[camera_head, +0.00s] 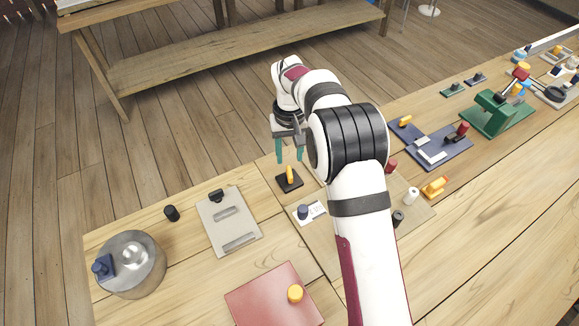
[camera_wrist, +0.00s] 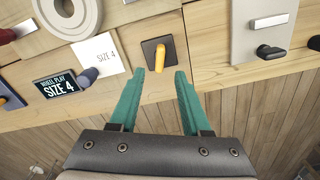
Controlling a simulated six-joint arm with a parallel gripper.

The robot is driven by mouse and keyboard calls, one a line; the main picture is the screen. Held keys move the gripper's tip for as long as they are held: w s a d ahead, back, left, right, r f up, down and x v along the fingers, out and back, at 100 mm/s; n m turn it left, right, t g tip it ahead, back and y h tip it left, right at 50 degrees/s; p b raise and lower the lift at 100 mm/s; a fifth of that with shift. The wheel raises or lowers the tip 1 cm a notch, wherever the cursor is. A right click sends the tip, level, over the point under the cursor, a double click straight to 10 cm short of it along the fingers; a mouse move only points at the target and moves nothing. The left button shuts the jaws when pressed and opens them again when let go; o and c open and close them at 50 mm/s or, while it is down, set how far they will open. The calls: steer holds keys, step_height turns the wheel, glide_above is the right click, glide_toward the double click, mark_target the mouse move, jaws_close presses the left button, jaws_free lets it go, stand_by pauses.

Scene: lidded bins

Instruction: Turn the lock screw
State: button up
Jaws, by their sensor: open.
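A small upright orange-yellow handle (camera_head: 290,174) stands on a dark square plate (camera_head: 291,185) near the bench's far edge. It is the likeliest lock screw, though no label shows on it. In the wrist view the handle (camera_wrist: 160,57) and its plate (camera_wrist: 149,47) lie just beyond the fingertips, roughly in line with the gap. My gripper (camera_head: 289,159) points down with its green fingers apart and nothing between them. The fingers (camera_wrist: 165,74) also look empty in the wrist view. They appear above the plate and apart from the handle.
A grey panel with a dark knob (camera_head: 221,241) lies left of the plate. A metal drum (camera_head: 143,272) and red board (camera_head: 262,300) lie nearer. My arm hides part of the bench.

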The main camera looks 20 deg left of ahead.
mark_target(289, 171)
step_height(289, 171, down, 6)
jaws_close()
stand_by(0.4)
